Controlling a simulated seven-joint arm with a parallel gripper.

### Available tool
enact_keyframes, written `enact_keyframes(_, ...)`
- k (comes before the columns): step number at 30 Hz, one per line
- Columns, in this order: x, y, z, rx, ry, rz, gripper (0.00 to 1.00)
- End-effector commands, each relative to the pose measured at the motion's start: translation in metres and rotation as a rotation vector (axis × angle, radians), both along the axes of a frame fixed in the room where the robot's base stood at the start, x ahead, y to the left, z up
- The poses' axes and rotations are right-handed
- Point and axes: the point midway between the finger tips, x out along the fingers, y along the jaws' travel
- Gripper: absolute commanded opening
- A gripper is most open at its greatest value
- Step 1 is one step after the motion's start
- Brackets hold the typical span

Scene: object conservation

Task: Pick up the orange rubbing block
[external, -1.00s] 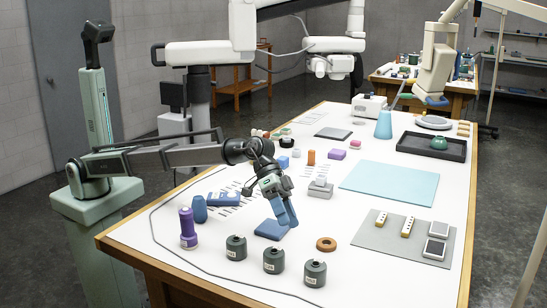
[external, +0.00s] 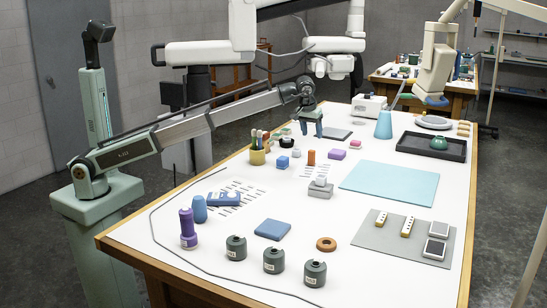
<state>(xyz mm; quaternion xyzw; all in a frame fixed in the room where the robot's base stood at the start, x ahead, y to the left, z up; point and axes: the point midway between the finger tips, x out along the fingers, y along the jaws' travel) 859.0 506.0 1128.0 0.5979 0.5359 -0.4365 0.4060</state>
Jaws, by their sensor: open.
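The orange rubbing block (external: 311,157) is a small upright orange block on the white table, in the middle of the external view. The whole visible face of the orange block is unobstructed.
Near the block are a purple block (external: 336,155), a blue block (external: 283,162), a grey stacked block (external: 320,189) and a yellow cup of tools (external: 257,157). A pale blue mat (external: 390,184) lies to the right. Dark canisters (external: 273,261) stand along the front.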

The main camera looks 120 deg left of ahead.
Motion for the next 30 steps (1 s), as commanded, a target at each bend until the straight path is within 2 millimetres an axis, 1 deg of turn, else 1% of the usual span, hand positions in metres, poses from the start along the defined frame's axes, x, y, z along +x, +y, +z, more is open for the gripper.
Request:
enact_keyframes(1, -0.007, 0.009, 0.002, 0.004, 0.009, 0.026, 0.62)
enact_keyframes(3, -0.012, 0.014, 0.002, 0.006, 0.016, 0.045, 0.62)
enact_keyframes(8, -0.014, 0.019, -0.007, 0.007, 0.020, 0.052, 0.62)
enact_keyframes(11, -0.014, 0.022, -0.018, 0.008, 0.018, 0.051, 0.62)
enact_keyframes(21, -0.013, 0.039, -0.071, 0.007, 0.019, 0.050, 0.62)
enact_keyframes(30, -0.014, 0.044, -0.087, 0.007, 0.018, 0.050, 0.62)
